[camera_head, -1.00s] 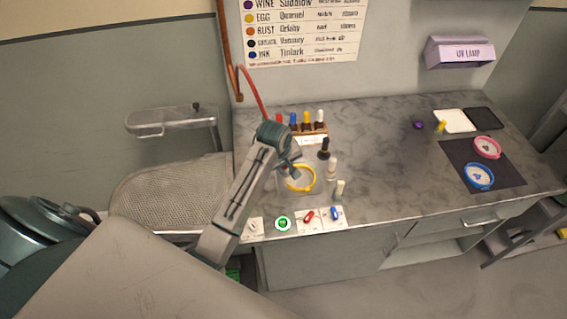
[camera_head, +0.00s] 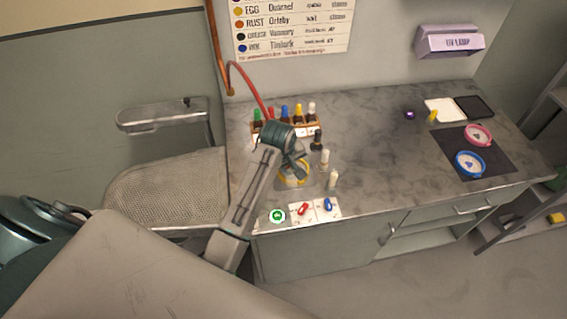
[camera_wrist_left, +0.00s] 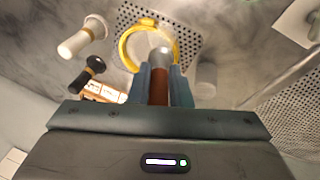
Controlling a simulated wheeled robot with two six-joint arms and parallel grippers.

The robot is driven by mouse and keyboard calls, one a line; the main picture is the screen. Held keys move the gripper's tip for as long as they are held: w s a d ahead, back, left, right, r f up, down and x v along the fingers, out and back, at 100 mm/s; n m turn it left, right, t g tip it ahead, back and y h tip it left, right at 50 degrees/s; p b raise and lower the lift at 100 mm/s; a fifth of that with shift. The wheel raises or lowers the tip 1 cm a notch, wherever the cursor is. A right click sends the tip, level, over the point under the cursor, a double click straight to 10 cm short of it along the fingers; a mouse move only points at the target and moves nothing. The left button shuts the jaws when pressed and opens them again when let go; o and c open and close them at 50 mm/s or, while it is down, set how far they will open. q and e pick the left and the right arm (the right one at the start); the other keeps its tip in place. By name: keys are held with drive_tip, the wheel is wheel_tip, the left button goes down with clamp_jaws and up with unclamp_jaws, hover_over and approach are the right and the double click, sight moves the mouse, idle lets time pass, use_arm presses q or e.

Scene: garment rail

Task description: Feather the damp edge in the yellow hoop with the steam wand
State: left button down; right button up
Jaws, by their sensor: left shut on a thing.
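The yellow hoop (camera_head: 296,184) lies on a perforated plate on the grey counter. My left gripper (camera_head: 299,168) is over it and hides part of it. In the left wrist view, the yellow hoop (camera_wrist_left: 125,47) lies beyond the fingers. There my left gripper (camera_wrist_left: 160,75) is shut on a copper-brown rod with a pale metal tip, which looks like the steam wand (camera_wrist_left: 159,88). The tip overlaps the hoop's lower right part in that view; I cannot tell the gap between them. The damp edge cannot be made out. My right gripper is out of view.
A rack of coloured bottles (camera_head: 304,127) stands behind the hoop. A red hose (camera_head: 250,85) hangs behind my arm.

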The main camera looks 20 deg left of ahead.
use_arm(q)
drive_tip(key=shift+w+d, duration=0.85)
drive_tip(key=shift+d, duration=0.2)
drive_tip(key=shift+w, duration=0.1)
drive_tip(key=shift+w+d, duration=0.2)
drive_tip(key=shift+w, duration=0.35)
drive_tip(key=shift+w+d, duration=0.15)
drive_tip(key=shift+w, duration=0.4)
drive_tip(key=shift+w, duration=0.1)
drive_tip(key=shift+w+a, duration=0.2)
drive_tip(key=shift+w, duration=0.35)
drive_tip(key=shift+w+a, duration=0.2)
drive_tip(key=shift+w, duration=0.3)
